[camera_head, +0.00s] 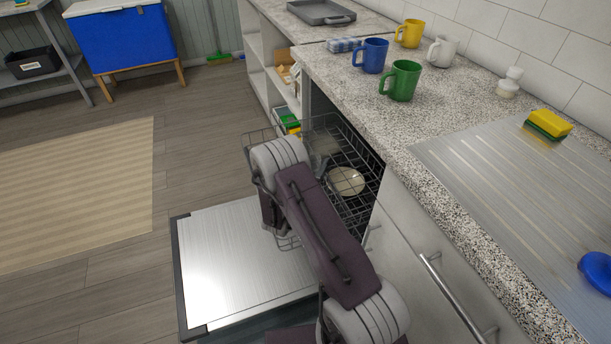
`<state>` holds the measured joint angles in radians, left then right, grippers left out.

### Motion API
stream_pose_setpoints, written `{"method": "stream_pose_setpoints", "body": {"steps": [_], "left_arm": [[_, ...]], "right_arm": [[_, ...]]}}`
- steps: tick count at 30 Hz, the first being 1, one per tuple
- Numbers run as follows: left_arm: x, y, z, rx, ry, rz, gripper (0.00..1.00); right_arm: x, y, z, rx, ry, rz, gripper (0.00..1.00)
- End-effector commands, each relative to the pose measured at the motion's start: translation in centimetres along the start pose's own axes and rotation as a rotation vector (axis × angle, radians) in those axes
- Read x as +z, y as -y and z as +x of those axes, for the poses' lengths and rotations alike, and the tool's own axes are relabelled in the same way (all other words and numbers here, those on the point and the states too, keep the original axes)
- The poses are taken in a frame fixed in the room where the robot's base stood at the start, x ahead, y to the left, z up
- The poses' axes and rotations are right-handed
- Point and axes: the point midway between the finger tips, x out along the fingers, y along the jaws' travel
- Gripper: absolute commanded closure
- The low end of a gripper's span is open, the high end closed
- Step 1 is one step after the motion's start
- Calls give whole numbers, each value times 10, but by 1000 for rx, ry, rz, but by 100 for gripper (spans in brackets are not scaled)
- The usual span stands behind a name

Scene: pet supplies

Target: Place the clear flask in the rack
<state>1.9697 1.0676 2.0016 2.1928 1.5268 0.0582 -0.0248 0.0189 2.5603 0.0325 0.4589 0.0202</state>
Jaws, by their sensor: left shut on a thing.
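The dish rack (366,148) is a dark wire basket pulled out of the open dishwasher under the counter. My left arm reaches over it from the bottom of the head view. My left gripper (319,164) is small and partly hidden behind my arm, low inside the rack area. It is shut on the clear flask (325,147), which shows only as a faint, pale see-through shape against the wires. I cannot tell whether the flask touches the rack. My right gripper is not in view.
A cream bowl (346,181) lies in the rack, close to my gripper. The dishwasher door (235,265) hangs open below. The counter (440,110) beside it holds a green mug (403,82), a blue mug (372,56) and other items.

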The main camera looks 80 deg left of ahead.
Motion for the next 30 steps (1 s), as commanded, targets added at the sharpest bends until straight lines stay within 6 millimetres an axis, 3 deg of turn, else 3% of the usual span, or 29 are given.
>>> {"method": "stream_pose_setpoints", "body": {"steps": [1,6,11,18,29,30], "left_arm": [[-11,-12,0,3,2,2,88],[-21,-33,1,0,1,1,88],[-23,-35,2,-1,-1,-1,88],[-62,-34,2,-1,0,-1,88],[-65,-34,2,-1,1,0,88],[-64,-34,2,-1,0,0,29]], "right_arm": [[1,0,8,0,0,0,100],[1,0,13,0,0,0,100],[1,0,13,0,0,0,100],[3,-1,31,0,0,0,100],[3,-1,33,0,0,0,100],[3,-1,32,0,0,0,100]]}}
